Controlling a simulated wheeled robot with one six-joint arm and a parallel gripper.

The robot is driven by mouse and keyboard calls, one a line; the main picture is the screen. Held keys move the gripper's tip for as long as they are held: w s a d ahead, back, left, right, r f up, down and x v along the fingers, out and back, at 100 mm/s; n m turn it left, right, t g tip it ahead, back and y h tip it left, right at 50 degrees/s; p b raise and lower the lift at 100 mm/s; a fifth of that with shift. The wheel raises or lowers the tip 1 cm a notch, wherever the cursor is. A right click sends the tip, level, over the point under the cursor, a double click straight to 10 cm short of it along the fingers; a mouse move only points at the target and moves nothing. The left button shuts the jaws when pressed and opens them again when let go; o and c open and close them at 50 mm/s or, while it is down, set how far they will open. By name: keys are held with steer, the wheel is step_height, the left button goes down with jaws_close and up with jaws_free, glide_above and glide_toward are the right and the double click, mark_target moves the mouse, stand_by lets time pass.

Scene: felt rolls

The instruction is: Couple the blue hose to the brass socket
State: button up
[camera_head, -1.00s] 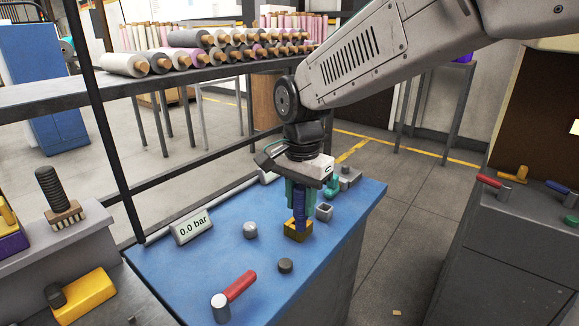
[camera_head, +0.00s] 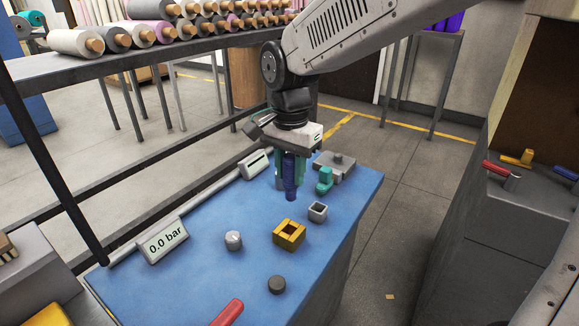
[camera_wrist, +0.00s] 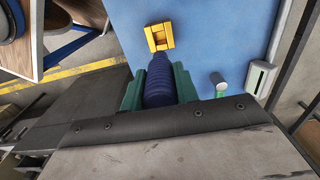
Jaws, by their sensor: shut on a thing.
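The brass socket (camera_head: 289,234) is a square yellow block with an open top on the blue bench top, and it also shows in the wrist view (camera_wrist: 159,38). My gripper (camera_head: 290,172) is shut on the blue hose (camera_head: 291,186), a dark blue ribbed piece that hangs downward between green fingers. The hose also fills the space between the fingers in the wrist view (camera_wrist: 159,82). Its lower end is above the bench, behind the socket in the head view and apart from it. The socket's opening is empty.
A gauge (camera_head: 163,241) reads 0.0 bar. A dark post stands at left.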

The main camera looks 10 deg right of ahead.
mark_target(289, 188)
steer(key=shift+s+a+f, duration=0.15)
steer(key=shift+a, duration=0.1)
steer(key=shift+f, duration=2.35)
steer(key=shift+f, duration=0.1)
steer(key=shift+f, duration=1.6)
steer(key=shift+f, duration=2.05)
steer(key=o, duration=1.2)
